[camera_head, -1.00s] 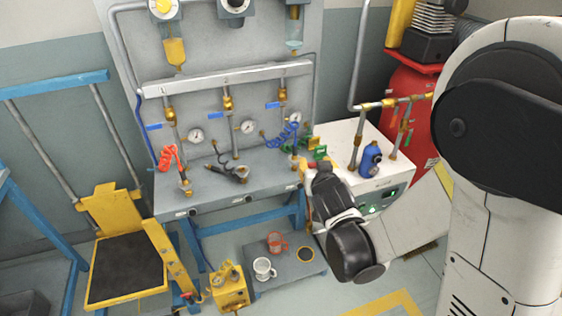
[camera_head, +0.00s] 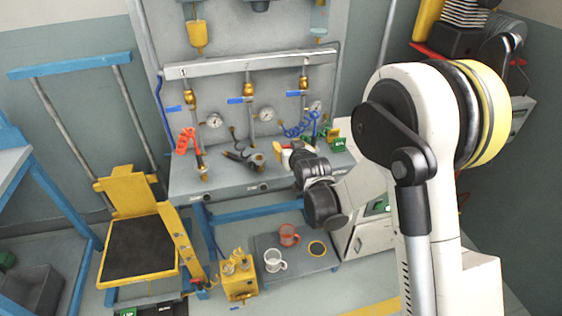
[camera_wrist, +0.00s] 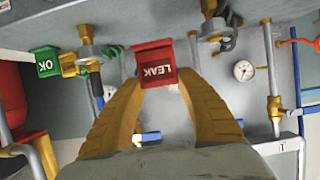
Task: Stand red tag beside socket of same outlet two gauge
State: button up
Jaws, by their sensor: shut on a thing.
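My gripper (camera_wrist: 160,98) is shut on a red tag (camera_wrist: 156,66) lettered LEAK, held between its yellow fingertips. In the head view my gripper (camera_head: 282,149) is over the bench, right of the middle outlet's brass socket (camera_head: 257,159); the tag is too small to make out surely there. The middle outlet two has a gauge (camera_head: 266,114) on the panel to its right. In the upside-down wrist view, a brass socket with a black hose (camera_wrist: 212,28) lies right of the tag, and another brass socket (camera_wrist: 87,45) lies left.
Green tags (camera_head: 338,145) stand at the bench's right end; one reads OK (camera_wrist: 45,62) in the wrist view. A low shelf (camera_head: 296,264) holds cups.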

jog(key=shift+w+a+f+b, duration=0.35)
jog(key=shift+w+a+f, duration=0.5)
jog(key=shift+a, duration=0.1)
notch_tip(320, 180, down, 4)
jog(key=shift+b, duration=1.15)
jog(key=shift+r, duration=0.15)
jog(key=o, duration=0.7)
jog(key=shift+o, duration=0.2)
